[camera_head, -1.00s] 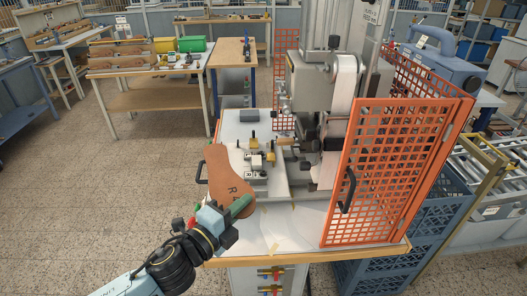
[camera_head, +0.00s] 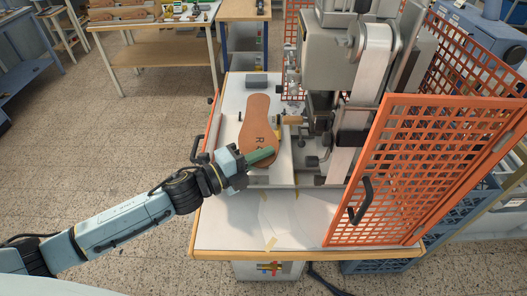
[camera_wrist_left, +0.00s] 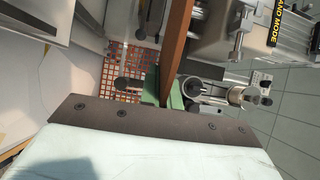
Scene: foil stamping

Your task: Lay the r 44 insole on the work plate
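The brown insole (camera_head: 260,125), marked with an R, is over the press table, with its wider end away from me. My left gripper (camera_head: 262,156), with green fingers, is shut on its near end. In the left wrist view the insole (camera_wrist_left: 178,55) shows edge-on, rising from between the green fingers (camera_wrist_left: 168,92). The pale work plate (camera_head: 283,178) is beneath it, and its fixture parts are mostly hidden by the insole. I cannot tell whether the insole touches the plate. My right gripper is not in view.
The stamping press (camera_head: 345,75) stands just right of the insole, with a wooden-handled part (camera_head: 290,120) close to it. An orange mesh guard (camera_head: 415,170) with a black handle stands at right. A grey block (camera_head: 257,80) lies behind.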

